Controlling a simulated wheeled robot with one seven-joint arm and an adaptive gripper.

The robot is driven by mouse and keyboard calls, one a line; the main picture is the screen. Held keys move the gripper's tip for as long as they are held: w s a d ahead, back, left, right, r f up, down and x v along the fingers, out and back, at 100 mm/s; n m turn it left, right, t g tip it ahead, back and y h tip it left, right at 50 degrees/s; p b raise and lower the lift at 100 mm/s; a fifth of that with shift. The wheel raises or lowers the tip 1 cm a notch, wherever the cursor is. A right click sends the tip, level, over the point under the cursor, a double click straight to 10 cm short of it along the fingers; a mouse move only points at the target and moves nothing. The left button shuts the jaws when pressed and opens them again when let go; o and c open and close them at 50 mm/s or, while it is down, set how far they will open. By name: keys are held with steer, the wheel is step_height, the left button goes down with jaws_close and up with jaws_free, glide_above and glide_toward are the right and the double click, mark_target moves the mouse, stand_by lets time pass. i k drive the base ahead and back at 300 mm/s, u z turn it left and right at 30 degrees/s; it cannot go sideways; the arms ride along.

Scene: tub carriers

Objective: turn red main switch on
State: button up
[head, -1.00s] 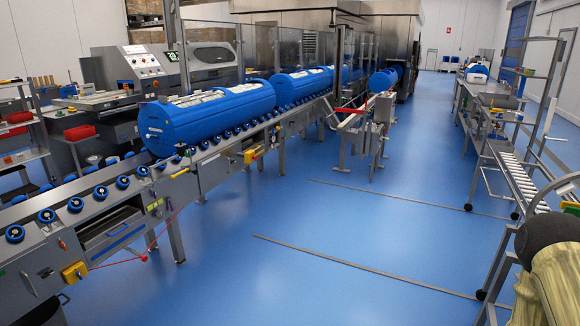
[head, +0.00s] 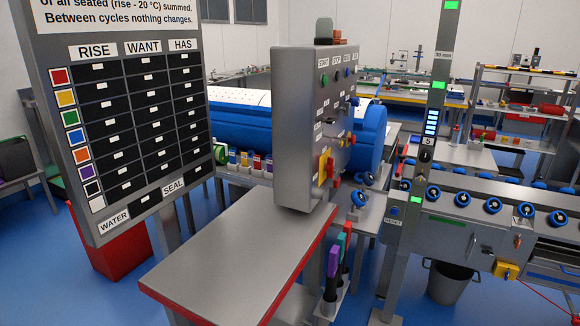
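A grey control box (head: 297,130) stands at the end of a steel bench, with its panel face turned to the right and seen at a steep angle. A red switch handle (head: 331,168) on a yellow plate (head: 322,165) sits low on that panel. The slant and small size hide which way the handle is turned. Several small buttons and labels, among them a green button (head: 324,79), sit higher on the panel. My gripper is not in view.
The steel bench (head: 235,250) with a red edge fills the front centre. A signboard (head: 120,110) stands at left, a post with green lights (head: 425,120) right of the box. A roller conveyor (head: 450,235) runs right; a bucket (head: 450,283) sits beneath. Blue floor shows at lower left.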

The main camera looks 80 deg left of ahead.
mark_target(329, 168)
steer(key=u, duration=2.4)
steer(key=k, duration=0.35)
steer(key=z, duration=0.35)
steer(key=i, duration=0.9)
steer(key=u, duration=0.5)
